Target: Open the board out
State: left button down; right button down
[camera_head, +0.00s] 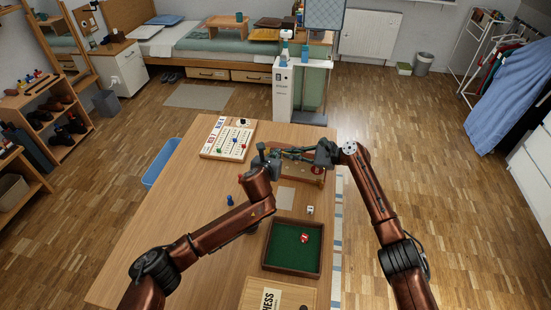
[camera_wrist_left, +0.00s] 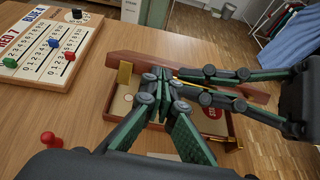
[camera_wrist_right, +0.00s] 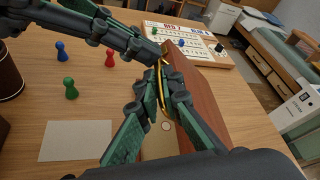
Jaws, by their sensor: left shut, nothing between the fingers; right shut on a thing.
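The board (camera_head: 309,178) is a brown wooden folding case on the table, beyond the dice tray. In the left wrist view one reddish-brown half (camera_wrist_left: 190,75) stands raised along the far side, above a lower part with brass fittings and a red round mark. In the right wrist view the raised half (camera_wrist_right: 212,105) shows as a steep panel. My right gripper (camera_wrist_right: 164,80) is shut at the board's edge, where a thin brass strip shows by its tips. My left gripper (camera_wrist_left: 156,86) is shut and empty, close beside the right fingertips; the two grippers hide part of the board.
A score board (camera_head: 222,150) lies left of the board. A green-lined dice tray (camera_head: 266,262) and a chess box (camera_head: 272,297) are nearer me. A white card (camera_wrist_right: 75,142), a white die (camera_head: 310,209) and several pawns, one blue (camera_head: 229,200), lie around.

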jog(key=shift+s+f, duration=0.1)
jog(key=c, duration=2.4)
grip_release()
